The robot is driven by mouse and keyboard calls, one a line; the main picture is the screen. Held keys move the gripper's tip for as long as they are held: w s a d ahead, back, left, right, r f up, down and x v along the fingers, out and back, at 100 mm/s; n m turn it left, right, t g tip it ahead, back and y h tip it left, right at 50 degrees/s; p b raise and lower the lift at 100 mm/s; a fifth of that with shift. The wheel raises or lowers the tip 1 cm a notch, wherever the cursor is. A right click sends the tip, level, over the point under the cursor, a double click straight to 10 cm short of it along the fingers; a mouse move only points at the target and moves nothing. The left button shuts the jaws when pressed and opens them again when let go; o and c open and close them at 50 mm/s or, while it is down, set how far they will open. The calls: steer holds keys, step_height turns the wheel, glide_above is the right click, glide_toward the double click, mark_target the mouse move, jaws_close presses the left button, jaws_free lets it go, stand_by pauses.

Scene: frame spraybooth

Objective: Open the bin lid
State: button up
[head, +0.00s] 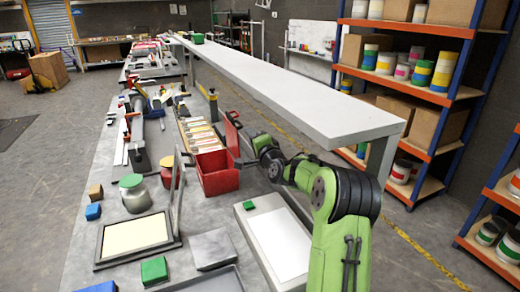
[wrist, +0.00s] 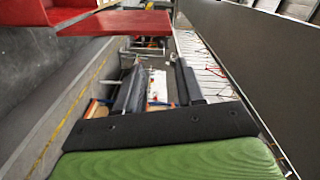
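A red bin (head: 218,180) stands on the grey workbench in the middle of the head view. Its red lid (head: 232,136) stands raised, roughly upright, at the bin's far right side. The wrist view shows the red bin (wrist: 50,14) at the upper left, with the flat red lid panel (wrist: 118,22) jutting to the right. My gripper (head: 243,157) is just right of the bin and lid. In the wrist view, its two dark fingers (wrist: 158,92) are apart with nothing between them. Whether a finger touches the lid cannot be told.
A long raised grey shelf (head: 300,90) runs behind the bin and my arm. Left of the bin are a green-lidded pot (head: 135,195) and a framed panel (head: 135,236). A white-topped box (head: 278,240) lies in front. Shelves of paint tins (head: 425,75) stand right.

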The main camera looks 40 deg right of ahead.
steer(key=s+a, duration=0.1)
steer(key=s, duration=0.5)
steer(key=shift+a, duration=0.15)
steer(key=shift+w, duration=0.1)
steer(key=s+a+r+n+g+y+p, duration=0.25)
steer(key=s+a+n, duration=0.2)
steer(key=a, duration=0.55)
steer(key=s+a+r+n+g+y+p, duration=0.1)
steer(key=s+a+n+g, duration=0.2)
steer(key=a+n, duration=0.55)
steer(key=s+a+f+n+g+p, duration=0.1)
steer(key=s+a+n+g, duration=0.1)
steer(key=s, duration=1.2)
steer(key=s+a+f+n+g+p, duration=0.1)
steer(key=s+a+g, duration=0.3)
steer(key=s, duration=0.9)
steer(key=shift+s+a+n+p, duration=0.35)
steer(key=shift+a+n+p, duration=0.4)
steer(key=shift+a, duration=0.4)
